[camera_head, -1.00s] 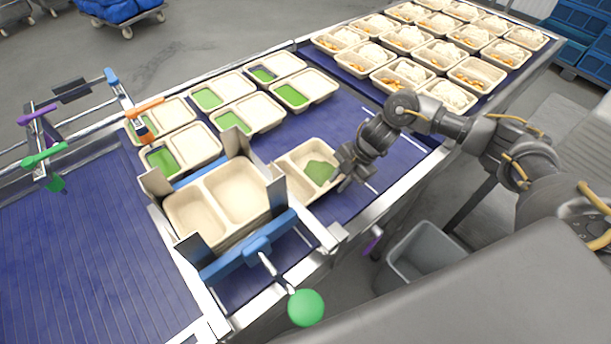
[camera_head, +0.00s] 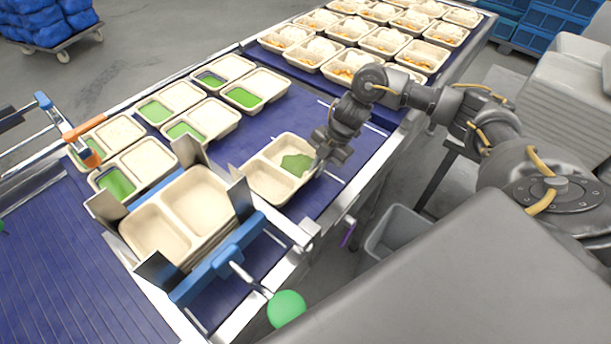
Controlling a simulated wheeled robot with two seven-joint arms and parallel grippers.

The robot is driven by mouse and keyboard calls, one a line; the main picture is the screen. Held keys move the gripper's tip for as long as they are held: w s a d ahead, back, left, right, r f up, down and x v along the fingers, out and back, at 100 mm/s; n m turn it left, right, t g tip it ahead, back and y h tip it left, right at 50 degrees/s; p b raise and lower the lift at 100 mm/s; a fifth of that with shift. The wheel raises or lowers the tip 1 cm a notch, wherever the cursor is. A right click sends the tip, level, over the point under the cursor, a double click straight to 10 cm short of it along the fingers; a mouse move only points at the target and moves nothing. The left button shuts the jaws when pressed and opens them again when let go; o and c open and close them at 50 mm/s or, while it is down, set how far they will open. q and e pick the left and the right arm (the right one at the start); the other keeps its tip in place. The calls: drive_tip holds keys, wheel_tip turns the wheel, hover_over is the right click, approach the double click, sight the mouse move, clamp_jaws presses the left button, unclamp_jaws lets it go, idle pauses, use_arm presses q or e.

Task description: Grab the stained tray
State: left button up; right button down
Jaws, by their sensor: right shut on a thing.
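The stained tray (camera_head: 262,183) is a beige two-compartment tray on the blue conveyor, right of the metal guides. A green smear (camera_head: 296,164) lies on its right part, across the compartment. My right gripper (camera_head: 322,158) is at the tray's right edge and shut on its rim; its fingertips are partly hidden by the gripper body. The tray seems slightly turned, and I cannot tell whether it is clear of the belt. My left gripper is not in view.
An empty tray stack (camera_head: 160,232) stands between metal guides (camera_head: 240,205) at the front left. Several trays with green food (camera_head: 240,97) stand behind. Filled trays (camera_head: 345,65) fill the far belt. A grey bin (camera_head: 398,232) stands on the floor below the conveyor's right edge.

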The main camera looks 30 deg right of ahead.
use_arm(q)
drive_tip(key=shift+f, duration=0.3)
use_arm(e)
wheel_tip(320, 180, up, 14)
